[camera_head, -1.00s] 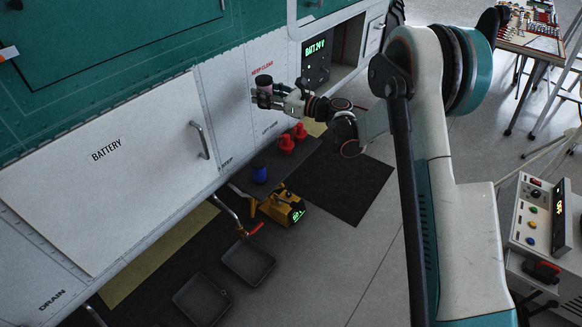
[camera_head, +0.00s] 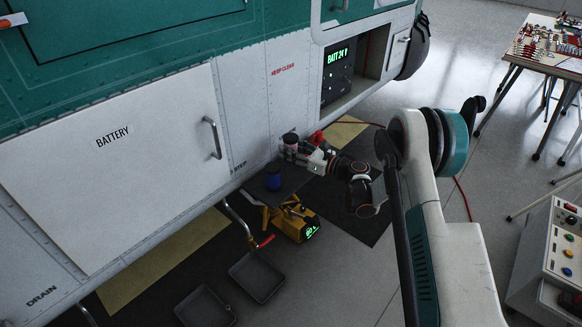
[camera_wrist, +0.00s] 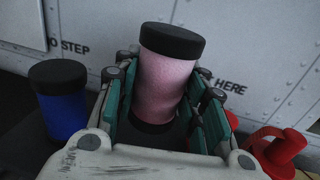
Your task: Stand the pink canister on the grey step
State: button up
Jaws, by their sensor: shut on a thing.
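The pink canister (camera_head: 290,139) has black ends and is held upright just over or at the far part of the grey step (camera_head: 262,188). I cannot tell whether its base touches the step. The wrist view shows the pink canister (camera_wrist: 170,72) leaning slightly between teal finger pads. My gripper (camera_head: 292,149) is shut on it, also in the wrist view (camera_wrist: 163,110). A blue canister with a black lid (camera_head: 273,180) stands on the near part of the step; it is left of my gripper in the wrist view (camera_wrist: 62,108).
Red objects (camera_head: 316,138) sit close behind my gripper, to its right in the wrist view (camera_wrist: 276,150). The white helicopter side (camera_head: 240,110) rises right beside the step. A yellow unit (camera_head: 294,220) stands below the step, with black trays (camera_head: 257,276) on the floor.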

jog(key=shift+f+b, duration=0.9)
jog(key=shift+f, duration=1.95)
jog(key=shift+f, duration=0.1)
jog(key=o, duration=0.8)
jog(key=shift+o, duration=0.2)
